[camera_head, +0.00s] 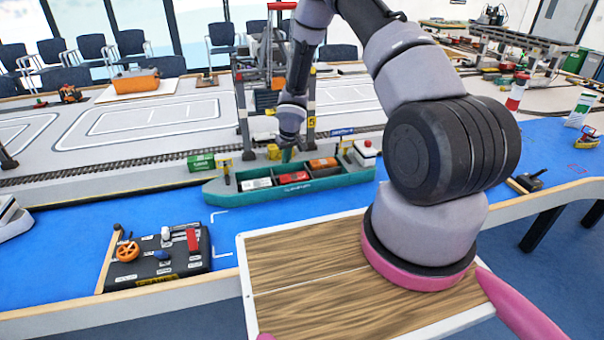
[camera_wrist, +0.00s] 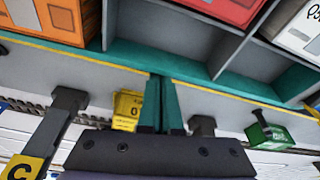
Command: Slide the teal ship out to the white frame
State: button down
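The teal ship (camera_head: 290,192) lies on the blue surface along the grey quay, with white, red and orange containers in its hold. In the wrist view its teal wall (camera_wrist: 225,88) and grey compartments fill the top. White corner lines of the frame (camera_head: 214,215) show on the blue, on the near side of the ship; my arm and the wooden board may hide the rest. My gripper (camera_head: 287,158) points down at the ship's far, quay side. Its teal fingers (camera_wrist: 161,78) are together, with their tips by the ship's far wall; I cannot tell if they touch it.
A gantry crane (camera_head: 310,100) stands close behind my gripper. A green container (camera_head: 201,162) and a yellow block (camera_wrist: 127,108) are on the quay. A black control box (camera_head: 165,255) sits at the near left.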

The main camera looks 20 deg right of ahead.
jog(key=shift+s+d, duration=0.6)
jog(key=shift+s, duration=2.1)
jog(key=shift+s+d, duration=0.65)
jog(key=shift+s, duration=2.05)
jog(key=shift+s+d, duration=0.6)
jog(key=shift+s, duration=2.1)
jog(key=shift+w+a+r, duration=0.15)
jog(key=shift+w+r, duration=0.05)
jog(key=shift+w, duration=0.5)
notch_tip(320, 180, up, 10)
notch_tip(320, 180, up, 13)
jog(key=m+t+h, duration=0.1)
jog(key=m, duration=0.1)
send_over(305, 190)
jog(key=d, duration=0.4)
notch_tip(305, 190, up, 10)
jog(key=s+d+m+t, duration=0.1)
jog(key=s+m, duration=0.1)
jog(key=s+a+r+m+t+y, duration=0.2)
jog(key=s+a+r, duration=0.1)
jog(key=s+r, duration=1.4)
jog(key=shift+s+r+m, duration=0.3)
jog(key=shift+s+m, duration=0.05)
jog(key=shift+m, duration=0.05)
